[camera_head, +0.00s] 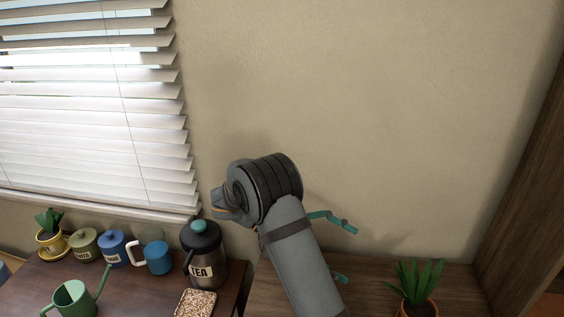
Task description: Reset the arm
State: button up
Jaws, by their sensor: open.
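My arm rises from the bottom middle of the head view, in front of the wall. My gripper (347,253) shows only in part behind my forearm. One teal finger sticks out to the right above, and a bit of the other shows lower down. The two are well apart, with nothing seen between them. The gripper's body is hidden by my arm.
A potted plant (418,285) stands right of my gripper.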

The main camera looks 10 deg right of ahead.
jog(key=x, duration=1.4)
jog(key=shift+d, duration=0.25)
jog(key=shift+s, duration=0.1)
jog(key=w+p+v, duration=0.1)
jog(key=p+v, duration=0.6)
jog(key=shift+w+r, duration=0.35)
jog(key=shift+w, duration=0.15)
jog(key=shift+d, duration=0.1)
dwell(0.6)
